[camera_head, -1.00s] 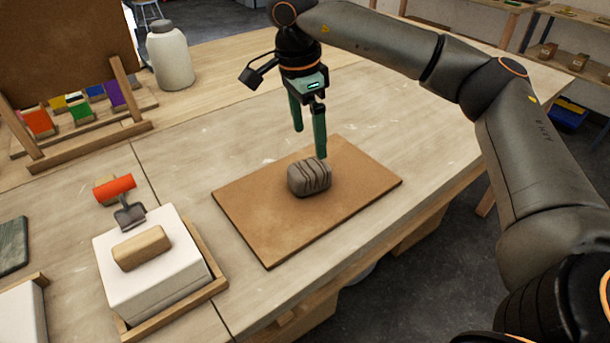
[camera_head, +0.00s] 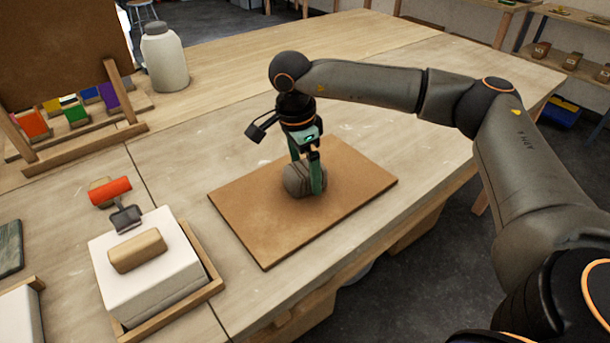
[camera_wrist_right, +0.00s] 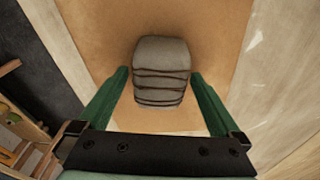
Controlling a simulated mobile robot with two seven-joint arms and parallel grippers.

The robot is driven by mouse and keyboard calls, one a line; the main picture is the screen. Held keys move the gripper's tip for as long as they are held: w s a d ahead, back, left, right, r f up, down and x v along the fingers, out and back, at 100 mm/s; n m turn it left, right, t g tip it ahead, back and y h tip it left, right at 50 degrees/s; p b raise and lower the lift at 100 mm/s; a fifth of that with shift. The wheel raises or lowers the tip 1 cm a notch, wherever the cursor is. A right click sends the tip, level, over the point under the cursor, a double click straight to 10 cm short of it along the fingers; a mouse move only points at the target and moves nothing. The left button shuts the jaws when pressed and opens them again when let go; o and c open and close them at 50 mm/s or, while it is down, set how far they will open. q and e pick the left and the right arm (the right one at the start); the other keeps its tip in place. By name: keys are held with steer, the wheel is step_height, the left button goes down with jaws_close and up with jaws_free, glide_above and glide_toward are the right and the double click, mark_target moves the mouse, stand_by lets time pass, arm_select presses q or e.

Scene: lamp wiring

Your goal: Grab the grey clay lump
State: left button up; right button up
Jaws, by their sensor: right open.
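The grey clay lump (camera_head: 297,181) sits on a brown board on the table, with dark lines wrapped across it. In the right wrist view the lump (camera_wrist_right: 161,70) lies between the two green fingers, with a gap on each side. My right gripper (camera_head: 308,184) is open and lowered over the lump, one finger in front of it in the head view and hiding part of it. In the right wrist view the gripper's fingertips (camera_wrist_right: 159,74) are on either side of the lump. My left gripper is not in view.
The brown board (camera_head: 262,235) has bare room around the lump. To the left stand a white block (camera_head: 150,283) in a wooden tray with a tan block (camera_head: 137,250) on top, and a red-orange roller (camera_head: 110,191). A white jar (camera_head: 164,58) stands at the back.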

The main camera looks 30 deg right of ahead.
steer(key=shift+f, duration=0.25)
stand_by(0.3)
jaws_close()
stand_by(0.9)
steer(key=shift+r, duration=0.1)
